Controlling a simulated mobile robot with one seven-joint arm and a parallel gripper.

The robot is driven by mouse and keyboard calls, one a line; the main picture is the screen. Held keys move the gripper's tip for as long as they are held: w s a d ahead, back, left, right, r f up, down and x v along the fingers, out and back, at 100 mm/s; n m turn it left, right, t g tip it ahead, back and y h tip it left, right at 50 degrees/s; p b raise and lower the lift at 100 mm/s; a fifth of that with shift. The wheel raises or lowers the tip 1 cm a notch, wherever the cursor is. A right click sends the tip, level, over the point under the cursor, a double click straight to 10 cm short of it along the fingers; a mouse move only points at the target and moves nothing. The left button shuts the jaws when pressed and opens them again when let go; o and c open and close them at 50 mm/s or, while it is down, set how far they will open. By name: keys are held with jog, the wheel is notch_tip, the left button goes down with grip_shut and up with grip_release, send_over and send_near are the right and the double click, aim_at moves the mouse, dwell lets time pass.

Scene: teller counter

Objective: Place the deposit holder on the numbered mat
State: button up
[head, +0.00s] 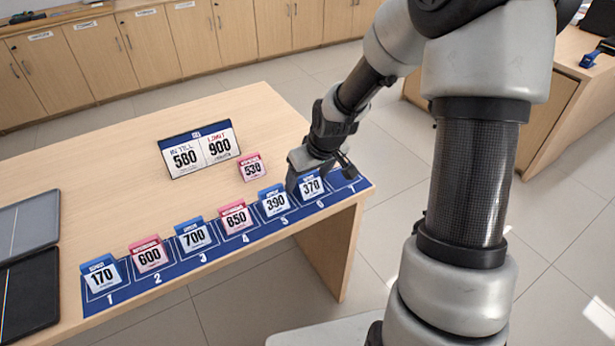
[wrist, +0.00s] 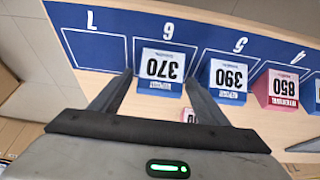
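A blue-topped holder marked 370 (head: 312,186) stands on slot 6 of the blue numbered mat (head: 338,198). My gripper (head: 320,168) is low over the counter, just behind this holder. In the wrist view the 370 holder (wrist: 166,66) shows upside down between my two spread fingertips (wrist: 158,76). The fingers look open; whether either touches the holder I cannot tell. Blue holders 390 (head: 275,201), 700 (head: 194,236) and 170 (head: 102,275) stand on slots 5, 3 and 1. Slot 7 (wrist: 97,49) is empty.
A sign reading 580 and 900 (head: 198,149) stands farther back. Dark trays (head: 28,292) lie at the left.

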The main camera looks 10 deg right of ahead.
jog(key=shift+r, duration=0.5)
jog(key=p+v, duration=0.4)
jog(key=v, duration=0.7)
jog(key=shift+r+p, duration=0.2)
jog(key=shift+p, duration=0.2)
